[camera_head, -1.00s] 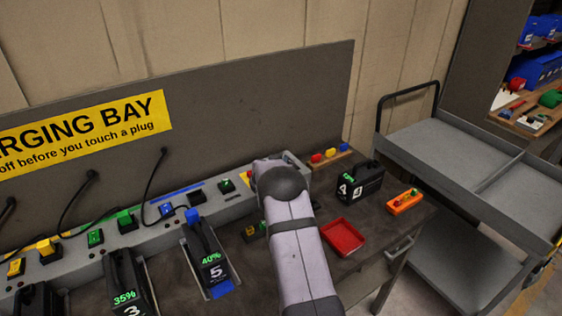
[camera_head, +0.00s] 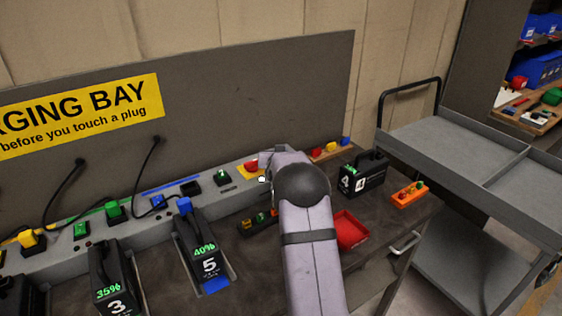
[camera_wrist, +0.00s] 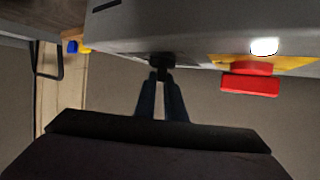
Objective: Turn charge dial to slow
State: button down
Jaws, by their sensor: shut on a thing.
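The charge dial appears as a small black knob (camera_wrist: 161,66) on the grey charging rail in the wrist view. My gripper (camera_wrist: 161,82) is shut on this knob, its two dark fingers on either side of it. Which setting the dial points to cannot be read. In the head view my arm covers the dial and the fingertips. The grey rail (camera_head: 138,233) runs along the back of the bench there.
A red handle (camera_wrist: 250,85) on a yellow plate and a lit white lamp (camera_wrist: 264,47) sit right of the dial in the wrist view. Battery 5 (camera_head: 208,265), battery 4 (camera_head: 361,176) and a red tray (camera_head: 350,230) stand on the bench. A grey cart (camera_head: 450,150) is at right.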

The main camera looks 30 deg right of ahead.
jog(key=shift+w+n+t+y+b, duration=0.2)
jog(key=shift+n+t+y+b, duration=0.15)
jog(key=shift+b, duration=2.45)
jog(key=n+b, duration=0.1)
jog(key=b, duration=0.8)
jog(key=shift+s+d+f+y, duration=0.15)
jog(key=shift+d+f+y, duration=0.2)
jog(key=shift+d, duration=0.05)
jog(key=n+y+b, duration=0.1)
jog(key=b, duration=0.5)
jog(key=shift+s+t, duration=0.1)
jog(key=shift+t, duration=0.15)
jog(key=shift+s+d+f+n+t+y+b, duration=0.15)
jog(key=shift+n+y+b, duration=0.35)
jog(key=shift+b, duration=0.35)
jog(key=shift+w+r+n+t+y+b, duration=0.15)
jog(key=shift+n+y+b, duration=0.2)
jog(key=shift+y+b, duration=0.4)
jog(key=shift+s+n+y, duration=0.1)
jog(key=shift+n+y, duration=0.15)
jog(key=shift+n, duration=0.05)
jog(key=shift+d+n+y+p, duration=0.1)
jog(key=shift+n+y+p, duration=0.2)
jog(key=shift+y, duration=0.1)
jog(key=shift+n+y+p, duration=0.65)
jog(key=shift+n+y, duration=0.05)
